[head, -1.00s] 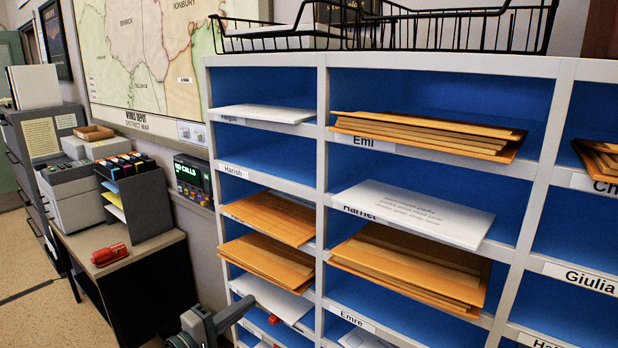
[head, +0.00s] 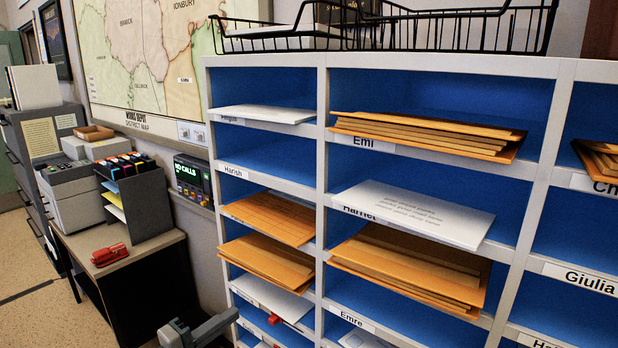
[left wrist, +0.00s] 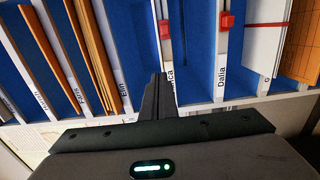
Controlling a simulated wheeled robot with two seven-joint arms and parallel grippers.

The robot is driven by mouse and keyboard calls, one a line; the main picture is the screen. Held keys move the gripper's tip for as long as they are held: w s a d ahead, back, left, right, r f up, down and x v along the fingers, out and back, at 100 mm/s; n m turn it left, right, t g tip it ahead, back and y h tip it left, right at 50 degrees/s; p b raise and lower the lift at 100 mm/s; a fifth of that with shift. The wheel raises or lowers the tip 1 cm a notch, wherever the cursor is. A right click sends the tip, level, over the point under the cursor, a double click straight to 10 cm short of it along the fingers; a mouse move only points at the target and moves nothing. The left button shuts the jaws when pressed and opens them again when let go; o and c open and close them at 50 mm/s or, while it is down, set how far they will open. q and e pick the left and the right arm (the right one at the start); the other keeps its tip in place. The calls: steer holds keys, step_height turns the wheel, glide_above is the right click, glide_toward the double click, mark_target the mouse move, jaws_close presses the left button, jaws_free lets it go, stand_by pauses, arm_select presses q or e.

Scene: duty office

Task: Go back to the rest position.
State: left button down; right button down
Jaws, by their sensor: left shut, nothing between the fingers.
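My left gripper (head: 230,318) is at the bottom edge of the head view, left of the pigeonhole rack (head: 322,140). Its grey fingers point right, toward the rack's lower left compartments. In the left wrist view its dark fingers (left wrist: 158,90) are together, with nothing between them. They are in front of the labelled edges of the compartments. I cannot tell how wide the gap to the rack is. My right gripper is in neither view.
The rack holds brown envelopes (head: 410,265) and white papers (head: 415,212), some jutting out. A wire tray (head: 380,35) sits on top. At left, a desk (head: 130,258) carries a red stapler (head: 109,254) and a file sorter (head: 140,205). Floor shows at far left.

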arm_select(q)
steer(key=v, duration=0.3)
steer(key=shift+s+a, duration=0.2)
stand_by(0.3)
steer(key=s+a+f+g+y+b, duration=0.1)
steer(key=a+f+y, duration=0.2)
steer(key=f, duration=1.1)
steer(key=a+f+g+y+b, duration=0.1)
steer(key=a+f+y, duration=0.2)
steer(key=f, duration=1.1)
steer(key=s+a+f+m+g+y, duration=0.1)
steer(key=s+f, duration=0.3)
steer(key=f, duration=0.4)
steer(key=s+f+m+g+y+b, duration=0.1)
steer(key=s+f, duration=0.3)
steer(key=f, duration=0.3)
steer(key=s+a+f+m+g+y, duration=0.1)
steer(key=s+f+g, duration=0.1)
steer(key=s+f, duration=0.45)
steer(key=s+d+f+m+g, duration=0.1)
steer(key=s+f+m+g, duration=0.1)
steer(key=s+f, duration=0.6)
steer(key=s+d+f+m+g+y+b, duration=0.1)
steer(key=s+f+m, duration=0.3)
steer(key=s+f, duration=0.5)
steer(key=s+d+f+m+g+y+b, duration=0.1)
steer(key=s+f+m+g, duration=0.3)
steer(key=s, duration=2.1)
step_height(320, 180, down, 5)
steer(key=shift+r, duration=0.15)
